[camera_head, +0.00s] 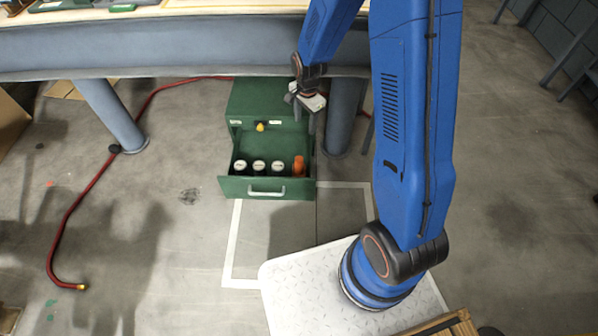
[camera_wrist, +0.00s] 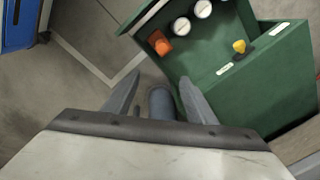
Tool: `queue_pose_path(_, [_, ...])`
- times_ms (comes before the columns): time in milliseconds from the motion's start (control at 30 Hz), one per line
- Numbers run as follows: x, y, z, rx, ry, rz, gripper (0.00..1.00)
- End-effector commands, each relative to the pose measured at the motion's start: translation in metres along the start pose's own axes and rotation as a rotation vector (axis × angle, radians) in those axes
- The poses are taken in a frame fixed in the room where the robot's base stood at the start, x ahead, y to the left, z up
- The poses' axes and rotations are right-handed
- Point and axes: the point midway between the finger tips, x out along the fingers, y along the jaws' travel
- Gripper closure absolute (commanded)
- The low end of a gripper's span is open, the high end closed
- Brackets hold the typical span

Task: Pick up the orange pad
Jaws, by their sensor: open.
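The orange pad (camera_head: 299,165) appears to be the orange piece in the right end of an open green drawer (camera_head: 266,188), beside several white-capped containers (camera_head: 258,166). Its exact shape is hard to tell. In the wrist view the orange piece (camera_wrist: 160,43) lies near the drawer's edge, ahead of the fingers and apart from them. My gripper (camera_head: 308,116) is above the right side of the green cabinet, higher than the drawer. In the wrist view my gripper (camera_wrist: 160,84) has its two fingers spread with nothing held between them.
The green cabinet (camera_head: 255,98) stands under a workbench (camera_head: 180,45); a yellow piece (camera_head: 261,126) sits on its front. A bench leg (camera_head: 343,110) is close to its right. A red hose (camera_head: 85,190) lies on the floor at left. Floor before the drawer is clear.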

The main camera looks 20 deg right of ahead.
Motion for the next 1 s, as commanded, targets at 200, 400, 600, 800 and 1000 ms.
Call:
queue_pose_path(200, [0.07,-0.009,0.004,0.135,-0.011,0.045,0.49])
queue_pose_path(400, [0.111,-0.011,0.007,0.222,-0.013,0.066,0.49])
queue_pose_path(600, [0.127,-0.011,0.008,0.25,-0.014,0.073,0.49])
queue_pose_path(800, [0.153,-0.009,0.009,0.25,-0.014,0.074,0.49])
queue_pose_path(1000, [0.182,-0.007,0.01,0.249,-0.014,0.074,0.49])
